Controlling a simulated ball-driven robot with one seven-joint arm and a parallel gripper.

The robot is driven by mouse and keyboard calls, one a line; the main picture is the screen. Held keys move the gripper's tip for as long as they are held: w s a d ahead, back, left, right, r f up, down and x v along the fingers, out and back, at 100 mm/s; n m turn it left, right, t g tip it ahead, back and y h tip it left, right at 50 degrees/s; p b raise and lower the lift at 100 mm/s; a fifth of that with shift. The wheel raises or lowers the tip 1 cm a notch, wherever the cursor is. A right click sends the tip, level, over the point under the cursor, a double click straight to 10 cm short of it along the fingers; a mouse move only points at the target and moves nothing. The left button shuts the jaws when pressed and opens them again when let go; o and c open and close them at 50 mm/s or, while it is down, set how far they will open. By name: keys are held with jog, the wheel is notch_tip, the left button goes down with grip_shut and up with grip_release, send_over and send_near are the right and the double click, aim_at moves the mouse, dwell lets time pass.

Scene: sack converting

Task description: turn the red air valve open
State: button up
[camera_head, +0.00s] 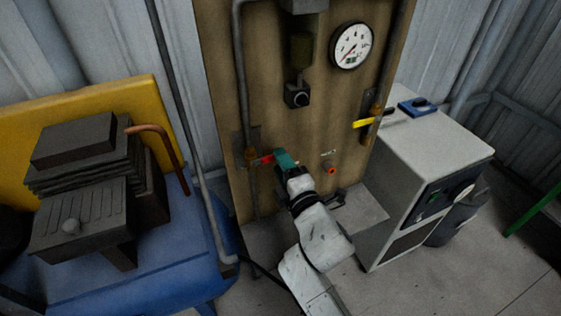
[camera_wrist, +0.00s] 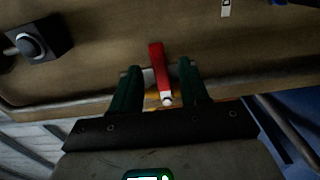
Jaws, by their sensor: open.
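The red valve lever (camera_head: 267,159) sticks out sideways to the right from a brass valve body (camera_head: 251,155) on the vertical pipe at the left of the wooden board. My gripper (camera_head: 284,160), with green fingers, is at the lever's free end and partly hides it. In the wrist view the red lever (camera_wrist: 158,66) lies between the two open fingers of my gripper (camera_wrist: 158,70), with a gap visible on each side. A little of the brass valve (camera_wrist: 152,99) shows behind the dark gripper body, which hides the rest.
The board (camera_head: 225,90) carries a pressure gauge (camera_head: 351,46), a black knob (camera_head: 297,96), a yellow lever (camera_head: 366,122) and a red fitting (camera_head: 331,170). A grey cabinet (camera_head: 425,150) stands to the right. A blue-yellow machine (camera_head: 150,285) stands to the left.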

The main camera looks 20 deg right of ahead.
jog(key=shift+w, duration=0.6)
grip_shut()
dwell(0.3)
